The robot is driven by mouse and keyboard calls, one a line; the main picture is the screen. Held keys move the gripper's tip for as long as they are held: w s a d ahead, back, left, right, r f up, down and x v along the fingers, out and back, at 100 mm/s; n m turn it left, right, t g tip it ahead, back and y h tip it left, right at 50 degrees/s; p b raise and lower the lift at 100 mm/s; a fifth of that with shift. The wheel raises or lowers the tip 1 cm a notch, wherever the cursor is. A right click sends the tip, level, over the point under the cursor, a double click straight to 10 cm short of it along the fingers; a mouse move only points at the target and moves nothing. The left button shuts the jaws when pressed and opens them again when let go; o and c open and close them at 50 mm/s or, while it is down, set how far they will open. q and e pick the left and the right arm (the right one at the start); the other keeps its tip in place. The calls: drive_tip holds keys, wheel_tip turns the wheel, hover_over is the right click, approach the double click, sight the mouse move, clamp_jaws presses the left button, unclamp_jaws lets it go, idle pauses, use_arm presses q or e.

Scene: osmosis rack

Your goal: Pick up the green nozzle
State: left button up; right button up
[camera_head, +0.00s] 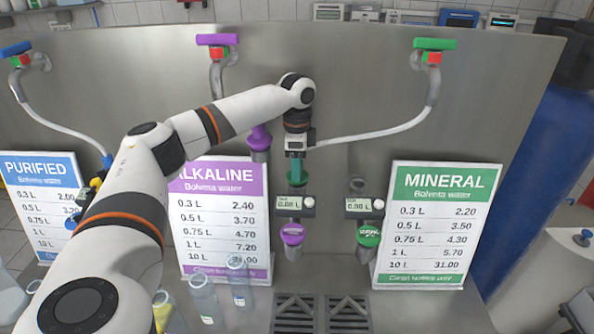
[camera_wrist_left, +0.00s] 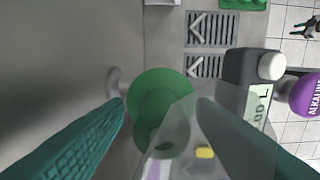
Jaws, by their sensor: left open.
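The green nozzle (camera_head: 297,180) is at the panel between the alkaline and mineral signs, just below my left gripper (camera_head: 296,165). In the left wrist view a round green nozzle top (camera_wrist_left: 160,92) shows between the two teal fingers of the left gripper (camera_wrist_left: 161,100). The fingers are apart, one on each side; I cannot tell whether they touch it. A translucent part below the disc partly covers the view. A small dark and teal shape, perhaps my right gripper (camera_head: 580,312), is at the lower right edge; its jaws cannot be made out.
Meters with a purple knob (camera_head: 293,234) and a green mineral knob (camera_head: 368,235) stand close below. Drain grates (camera_head: 294,312) lie under them. The alkaline sign (camera_head: 225,218) and mineral sign (camera_head: 437,225) flank the spot. A pale hose (camera_head: 380,132) runs to the nozzle area. Clear bottles (camera_head: 240,285) stand at left.

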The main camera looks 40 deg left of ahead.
use_arm(q)
drive_tip(key=shift+d, duration=0.1)
drive_tip(key=c, duration=1.1)
drive_tip(key=shift+r, duration=0.15)
drive_tip(key=shift+r, duration=0.2)
wheel_tip(320, 180, up, 8)
drive_tip(key=b, duration=0.3)
drive_tip(key=shift+f, duration=0.15)
drive_tip(key=shift+r+p, duration=1.45)
drive_tip(key=shift+r, duration=10.6)
